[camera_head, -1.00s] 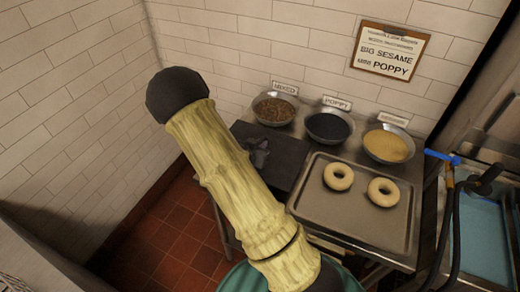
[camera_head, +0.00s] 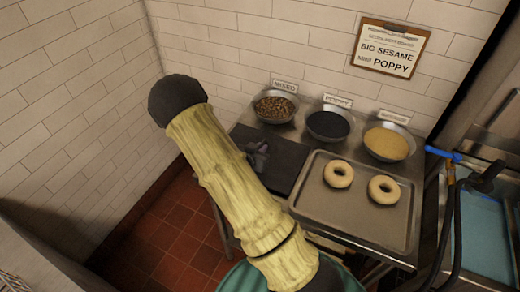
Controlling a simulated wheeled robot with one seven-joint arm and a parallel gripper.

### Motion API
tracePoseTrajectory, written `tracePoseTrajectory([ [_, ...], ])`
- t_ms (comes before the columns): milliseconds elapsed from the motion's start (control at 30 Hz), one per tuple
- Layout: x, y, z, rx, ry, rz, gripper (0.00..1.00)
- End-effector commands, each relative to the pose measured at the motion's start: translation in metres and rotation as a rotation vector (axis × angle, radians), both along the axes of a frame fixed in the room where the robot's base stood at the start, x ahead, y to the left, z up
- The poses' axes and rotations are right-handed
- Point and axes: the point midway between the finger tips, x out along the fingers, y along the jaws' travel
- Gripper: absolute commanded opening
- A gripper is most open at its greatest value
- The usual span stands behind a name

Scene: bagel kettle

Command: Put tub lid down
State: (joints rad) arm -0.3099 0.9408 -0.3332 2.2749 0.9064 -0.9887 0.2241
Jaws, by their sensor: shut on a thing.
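A dark, flat, roughly square panel (camera_head: 288,163), which looks like the tub lid, shows at the left end of the metal table, left of the baking tray. A small dark grey shape over it looks like my gripper (camera_head: 258,158), shut on the lid. The contact is too dark and small to make out.
The baking tray (camera_head: 355,226) holds two bagels (camera_head: 338,174). Behind stand bowls of mixed seeds (camera_head: 275,106), poppy (camera_head: 328,125) and sesame (camera_head: 388,143) with label cards. A sign (camera_head: 389,48) hangs on the tiled wall. A blue-water basin (camera_head: 485,240) is at right. Red floor (camera_head: 165,235) is clear at left.

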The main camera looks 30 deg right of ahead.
Motion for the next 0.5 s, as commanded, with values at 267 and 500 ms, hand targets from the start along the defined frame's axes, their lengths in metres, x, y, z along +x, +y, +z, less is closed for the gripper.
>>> tracePoseTrajectory([
  [267, -0.0024, 0.0006, -0.0061, 0.001, 0.015, 0.001, 0.32],
  [500, -0.0033, 0.0008, -0.0065, 0.001, 0.019, 0.002, 0.32],
])
